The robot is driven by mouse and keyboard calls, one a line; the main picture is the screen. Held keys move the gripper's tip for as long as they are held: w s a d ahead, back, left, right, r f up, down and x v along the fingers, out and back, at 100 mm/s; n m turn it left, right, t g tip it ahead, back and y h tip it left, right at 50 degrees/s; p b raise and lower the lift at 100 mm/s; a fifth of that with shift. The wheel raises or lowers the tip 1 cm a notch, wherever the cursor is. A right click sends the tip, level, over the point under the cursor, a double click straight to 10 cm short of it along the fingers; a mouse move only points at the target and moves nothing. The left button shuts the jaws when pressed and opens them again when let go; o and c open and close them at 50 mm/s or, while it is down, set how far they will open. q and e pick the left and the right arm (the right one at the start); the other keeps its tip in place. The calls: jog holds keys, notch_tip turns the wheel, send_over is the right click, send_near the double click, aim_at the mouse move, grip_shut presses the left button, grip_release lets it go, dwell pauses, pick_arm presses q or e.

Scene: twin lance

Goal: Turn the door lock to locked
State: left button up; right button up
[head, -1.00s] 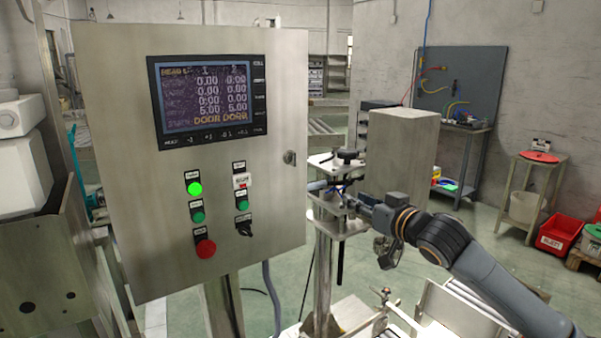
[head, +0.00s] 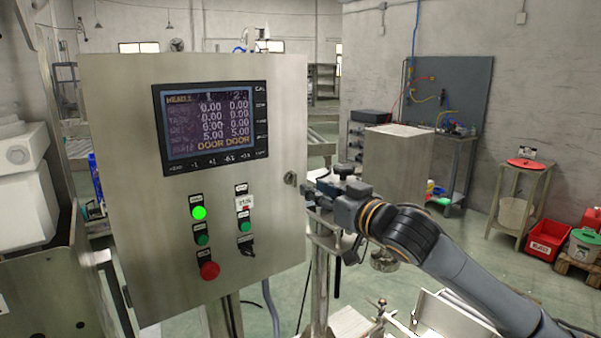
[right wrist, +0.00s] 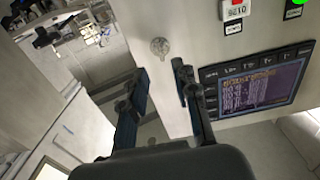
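The door lock (head: 290,179) is a small round metal lock near the right edge of the grey control cabinet (head: 130,240). In the right wrist view the lock (right wrist: 160,47) sits ahead of my fingertips, roughly in line with the gap between them. Its slot direction is too small to read. My right gripper (head: 314,190) is just to the right of the lock in the head view. In the right wrist view the right gripper (right wrist: 160,78) has its two dark fingers apart with nothing between them, and the lock looks untouched. My left gripper is not in view.
The cabinet carries a screen (head: 210,125) showing "DOOR DOOR", a lit green lamp (head: 199,213), a red button (head: 209,270) and a black selector (head: 246,245). A metal post (head: 319,285) stands beside it. A box-shaped metal housing (head: 395,160) is behind my right arm.

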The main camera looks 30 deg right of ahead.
aim_at(296, 180)
jog(key=w, duration=0.2)
jog(key=w+p, duration=0.1)
jog(key=w, duration=0.1)
jog(key=w+a, duration=0.1)
jog(key=w, duration=0.1)
jog(key=shift+w+p, duration=0.15)
jog(key=shift+p, duration=0.25)
jog(key=shift+c, duration=0.2)
grip_shut()
